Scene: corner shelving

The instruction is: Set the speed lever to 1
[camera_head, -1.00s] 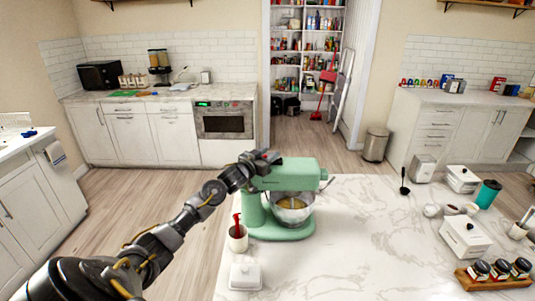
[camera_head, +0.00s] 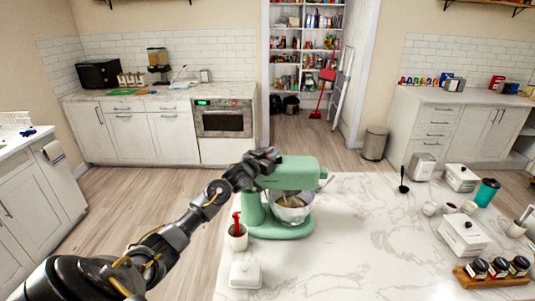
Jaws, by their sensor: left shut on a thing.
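A green stand mixer (camera_head: 294,172) stands on the marble island, its head to the right and a metal bowl (camera_head: 292,208) under it with yellowish contents. My left gripper (camera_head: 268,158) is at the rear left side of the mixer's head, shut. The speed lever is too small or hidden by the gripper to make out, so its setting cannot be read. My right gripper is not in view.
A white cup with a red utensil (camera_head: 237,236) and a white butter dish (camera_head: 245,275) stand left of the mixer. The marble island top (camera_head: 365,240) is clear to the mixer's right. White canisters (camera_head: 463,235) and a spice rack (camera_head: 495,277) stand farther right.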

